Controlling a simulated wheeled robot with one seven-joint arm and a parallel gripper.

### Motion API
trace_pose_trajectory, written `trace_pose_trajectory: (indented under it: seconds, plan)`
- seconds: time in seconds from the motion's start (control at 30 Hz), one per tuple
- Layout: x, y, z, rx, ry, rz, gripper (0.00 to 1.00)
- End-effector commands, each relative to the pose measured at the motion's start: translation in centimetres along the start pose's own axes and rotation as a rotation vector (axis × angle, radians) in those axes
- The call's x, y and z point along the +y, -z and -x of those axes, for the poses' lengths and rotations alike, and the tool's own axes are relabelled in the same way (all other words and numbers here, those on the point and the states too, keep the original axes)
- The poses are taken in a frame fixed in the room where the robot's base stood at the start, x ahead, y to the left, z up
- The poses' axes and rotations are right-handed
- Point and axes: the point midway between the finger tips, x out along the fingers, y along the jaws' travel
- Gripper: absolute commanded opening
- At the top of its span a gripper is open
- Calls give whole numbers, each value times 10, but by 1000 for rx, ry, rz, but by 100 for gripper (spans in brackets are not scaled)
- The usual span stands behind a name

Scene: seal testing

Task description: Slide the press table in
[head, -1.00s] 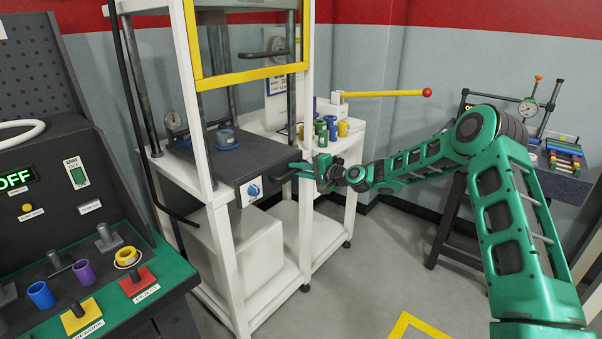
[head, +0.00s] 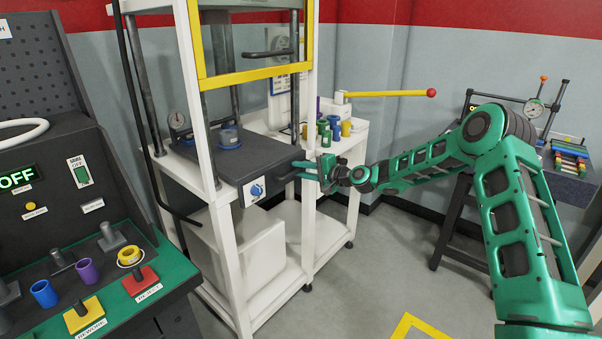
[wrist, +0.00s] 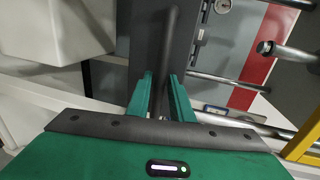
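A yellow-edged guard (head: 250,76) hangs above the table. A white side bench (head: 348,142) with colored cylinders and a yellow lever (head: 388,93) stands behind my gripper. A control console (head: 130,260) is at the left. A dark stand (head: 570,180) is at the right. Open floor lies in front.

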Motion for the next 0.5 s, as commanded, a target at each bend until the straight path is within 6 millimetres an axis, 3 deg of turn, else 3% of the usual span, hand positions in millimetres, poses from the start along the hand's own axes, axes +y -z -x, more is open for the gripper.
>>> trace_pose_trajectory:
  seconds: [0.5]
  plan:
    - [4,4,80,8,-6,-2,20]
